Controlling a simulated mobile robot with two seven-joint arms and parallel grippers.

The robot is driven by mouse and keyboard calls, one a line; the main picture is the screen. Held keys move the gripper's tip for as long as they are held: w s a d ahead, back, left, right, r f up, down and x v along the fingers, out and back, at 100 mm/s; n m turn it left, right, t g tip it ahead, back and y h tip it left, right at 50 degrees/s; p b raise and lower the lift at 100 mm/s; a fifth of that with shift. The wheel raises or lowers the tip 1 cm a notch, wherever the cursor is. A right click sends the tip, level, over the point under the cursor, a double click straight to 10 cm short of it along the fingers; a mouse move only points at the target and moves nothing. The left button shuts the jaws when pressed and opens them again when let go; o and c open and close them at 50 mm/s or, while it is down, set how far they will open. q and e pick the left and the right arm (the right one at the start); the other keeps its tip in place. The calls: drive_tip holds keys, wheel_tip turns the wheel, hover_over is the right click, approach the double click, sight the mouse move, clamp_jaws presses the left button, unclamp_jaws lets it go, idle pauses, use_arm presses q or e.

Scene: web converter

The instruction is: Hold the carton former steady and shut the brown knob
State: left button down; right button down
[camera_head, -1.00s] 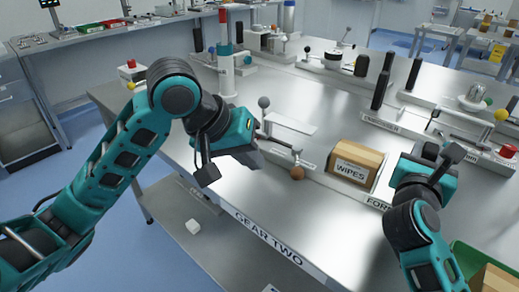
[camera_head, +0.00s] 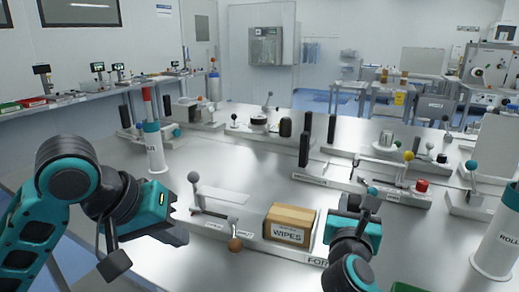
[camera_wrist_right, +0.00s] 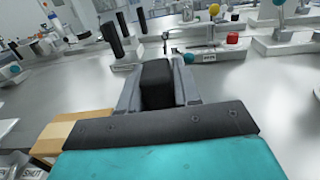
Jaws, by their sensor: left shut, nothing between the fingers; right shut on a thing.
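The brown knob (camera_head: 236,244) is a small ball at the front end of a dark lever, at the left of a pale base. The carton former's base carries a cut-off label starting "FOR" (camera_head: 317,261) and a carton marked WIPES (camera_head: 290,226). My left gripper (camera_head: 182,234) is shut and empty, to the left of the knob and apart from it. My right gripper (camera_head: 362,200) is right of the carton. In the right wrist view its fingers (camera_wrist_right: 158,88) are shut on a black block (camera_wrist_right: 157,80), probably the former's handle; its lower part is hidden.
A grey ball on a post (camera_head: 193,177) stands behind the lever. A white and teal column (camera_head: 153,145) is at the back left, and a ROLL column (camera_head: 497,235) at the right. Black uprights (camera_head: 304,149) stand behind the carton.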

drive_tip(key=shift+f, duration=0.35)
drive_tip(key=c, duration=1.2)
unclamp_jaws()
drive_tip(key=o, duration=0.5)
drive_tip(key=shift+r, duration=0.3)
drive_tip(key=shift+v, duration=3.7)
